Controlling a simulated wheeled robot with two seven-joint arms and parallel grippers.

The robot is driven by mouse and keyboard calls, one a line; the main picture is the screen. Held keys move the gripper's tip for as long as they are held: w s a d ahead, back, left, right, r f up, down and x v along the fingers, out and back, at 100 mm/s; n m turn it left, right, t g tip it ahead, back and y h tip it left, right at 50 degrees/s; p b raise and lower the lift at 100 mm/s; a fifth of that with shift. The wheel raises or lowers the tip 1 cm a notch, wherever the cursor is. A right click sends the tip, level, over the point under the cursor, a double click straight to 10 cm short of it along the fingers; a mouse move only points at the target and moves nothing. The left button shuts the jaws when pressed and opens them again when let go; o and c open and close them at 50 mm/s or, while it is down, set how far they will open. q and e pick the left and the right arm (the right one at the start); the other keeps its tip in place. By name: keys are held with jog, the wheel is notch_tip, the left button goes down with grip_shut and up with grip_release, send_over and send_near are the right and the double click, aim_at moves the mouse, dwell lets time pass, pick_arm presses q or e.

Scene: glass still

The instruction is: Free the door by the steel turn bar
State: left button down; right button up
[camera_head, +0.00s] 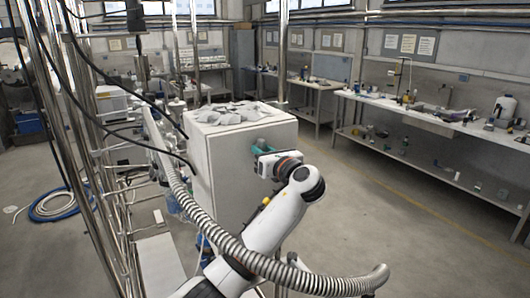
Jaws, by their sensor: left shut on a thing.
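A white box cabinet (228,160) stands in the middle of the view, and the door seems to be its right-hand face (279,135). My left arm reaches up from the bottom to that face. My left gripper (258,152) is at the upper part of the face, with teal parts showing at its front. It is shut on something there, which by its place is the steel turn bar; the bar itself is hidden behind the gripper. I cannot see a gap at the door's edge. My right gripper does not show.
Grey crumpled pieces (235,112) lie on top of the cabinet. Steel pipes and black cables (75,120) crowd the left side. A ribbed hose (215,232) runs in front of the cabinet. A coiled blue hose (55,204) lies on the floor. Workbenches (400,105) line the right wall; the floor before them is clear.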

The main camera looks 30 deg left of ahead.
pick_arm(q)
jog(key=shift+f, duration=0.1)
jog(key=c, duration=1.4)
grip_release()
jog(key=shift+s+a, duration=0.1)
jog(key=shift+a, duration=0.05)
jog(key=shift+o, duration=0.2)
jog(key=shift+v, duration=2.55)
